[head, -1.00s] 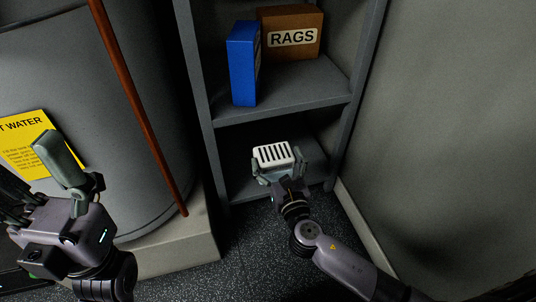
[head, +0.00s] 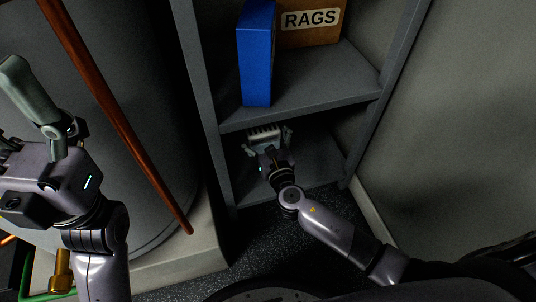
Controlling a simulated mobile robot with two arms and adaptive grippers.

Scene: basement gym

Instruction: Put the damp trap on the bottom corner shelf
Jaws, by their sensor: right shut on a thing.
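The damp trap (head: 264,133), a small white box with a slotted face, is inside the bottom bay of the grey corner shelf. My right gripper (head: 267,141) is shut on it, one finger at each side. The bottom shelf (head: 315,168) is the dark board below; I cannot tell whether the trap touches it. The trap's lower part is hidden behind my gripper. My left gripper (head: 35,95) is at the left in front of the tank, with no object seen in it; its far finger is cut off by the picture edge.
A blue box (head: 256,55) and a brown RAGS box (head: 312,22) stand on the shelf above (head: 315,85), whose front edge is close over the trap. A red-brown pipe (head: 120,120) runs left of the unit. The bottom shelf's right side is bare.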

